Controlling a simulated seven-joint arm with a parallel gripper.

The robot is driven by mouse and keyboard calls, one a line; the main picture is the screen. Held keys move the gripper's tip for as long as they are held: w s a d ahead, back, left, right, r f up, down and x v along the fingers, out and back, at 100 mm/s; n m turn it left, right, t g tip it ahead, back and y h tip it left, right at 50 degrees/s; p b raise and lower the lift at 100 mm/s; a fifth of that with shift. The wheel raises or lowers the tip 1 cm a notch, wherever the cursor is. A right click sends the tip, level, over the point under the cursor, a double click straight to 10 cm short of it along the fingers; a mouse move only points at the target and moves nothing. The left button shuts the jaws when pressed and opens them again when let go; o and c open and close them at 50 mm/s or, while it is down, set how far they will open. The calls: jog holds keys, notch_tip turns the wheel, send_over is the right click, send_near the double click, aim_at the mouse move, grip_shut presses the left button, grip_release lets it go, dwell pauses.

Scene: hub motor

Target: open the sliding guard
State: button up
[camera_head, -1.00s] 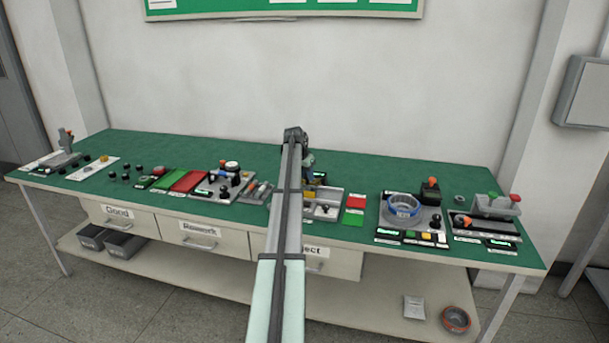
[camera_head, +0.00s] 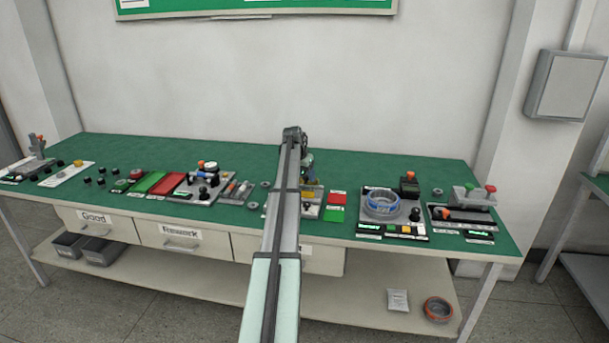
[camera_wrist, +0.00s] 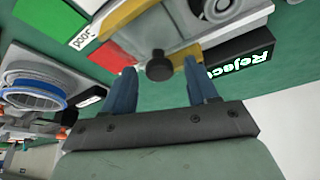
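In the wrist view a black round knob (camera_wrist: 159,66) stands out from a pale grey panel with an orange-yellow strip (camera_wrist: 128,18); it looks like the guard's handle, though I cannot be sure. My gripper (camera_wrist: 160,74) is open, with one blue finger on each side of the knob. I cannot tell whether the fingers touch it. A sign reading "Reject" (camera_wrist: 240,58) glows beside the panel. In the head view, my arm hides most of this middle station (camera_head: 311,208) and the gripper's tips. How far the guard is open cannot be told.
The green bench (camera_head: 120,150) carries other stations close by. A blue ring on a grey fixture (camera_head: 382,204) stands to the right, and red and green pads (camera_head: 335,206) lie nearer. A fixture with black knobs (camera_head: 206,186) stands to the left.

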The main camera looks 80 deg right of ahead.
jog(key=v, duration=1.4)
jog(key=shift+w+f, duration=0.1)
dwell(0.3)
